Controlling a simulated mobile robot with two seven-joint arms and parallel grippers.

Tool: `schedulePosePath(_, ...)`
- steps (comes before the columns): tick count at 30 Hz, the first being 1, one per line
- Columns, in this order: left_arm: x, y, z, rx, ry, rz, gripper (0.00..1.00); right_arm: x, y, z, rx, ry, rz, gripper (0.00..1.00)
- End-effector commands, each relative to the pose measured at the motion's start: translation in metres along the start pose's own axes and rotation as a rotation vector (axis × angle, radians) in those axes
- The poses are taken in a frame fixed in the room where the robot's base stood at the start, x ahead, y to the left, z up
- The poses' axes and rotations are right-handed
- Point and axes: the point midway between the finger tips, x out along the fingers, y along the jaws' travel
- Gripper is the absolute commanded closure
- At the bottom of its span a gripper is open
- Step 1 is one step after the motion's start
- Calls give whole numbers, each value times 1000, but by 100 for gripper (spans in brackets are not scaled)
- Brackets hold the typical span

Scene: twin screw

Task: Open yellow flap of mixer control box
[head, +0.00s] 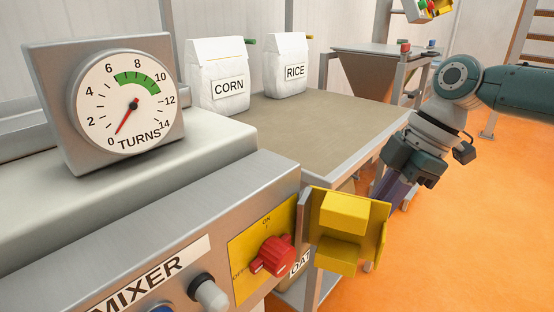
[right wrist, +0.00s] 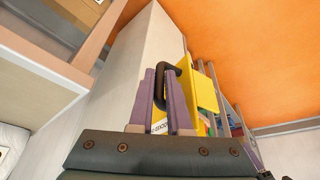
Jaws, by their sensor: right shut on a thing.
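The yellow flap (head: 345,230) of the mixer control box (head: 190,245) stands swung outward at the right end of the panel in the head view. The red knob (head: 275,256) on its yellow ON/OFF plate (head: 243,255) is uncovered. My right gripper (head: 388,195) is at the far right side of the flap, its purple fingers partly hidden behind it. In the right wrist view, the fingers (right wrist: 166,85) are shut on a dark curved handle (right wrist: 168,68) beside the yellow flap (right wrist: 203,88). My left gripper is in neither view.
The TURNS dial (head: 125,102) stands on the mixer, its needle near 0. A grey push button (head: 208,293) is left of the knob. CORN (head: 217,75) and RICE (head: 286,65) bags stand on a table (head: 310,125) behind. Orange floor (head: 480,220) is open at right.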

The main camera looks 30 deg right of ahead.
Motion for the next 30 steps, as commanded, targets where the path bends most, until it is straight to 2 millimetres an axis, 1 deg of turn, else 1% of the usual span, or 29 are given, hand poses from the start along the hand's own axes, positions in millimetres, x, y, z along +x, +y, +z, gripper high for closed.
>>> schedulePosePath(1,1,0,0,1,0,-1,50,-1,2,-6,-2,16,6,100)
schedulePosePath(16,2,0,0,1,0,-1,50,-2,3,-8,-1,18,6,100)
schedulePosePath(17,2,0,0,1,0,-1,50,-2,3,-8,-2,18,6,81)
schedulePosePath(19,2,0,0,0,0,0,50,-1,3,-8,-2,18,5,74)
schedulePosePath(26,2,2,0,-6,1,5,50,-1,2,-6,-1,15,3,73)
schedulePosePath(28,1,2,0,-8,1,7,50,-3,2,-6,-1,14,3,73)
schedulePosePath(30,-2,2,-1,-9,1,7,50,-10,2,-6,-1,13,4,73)
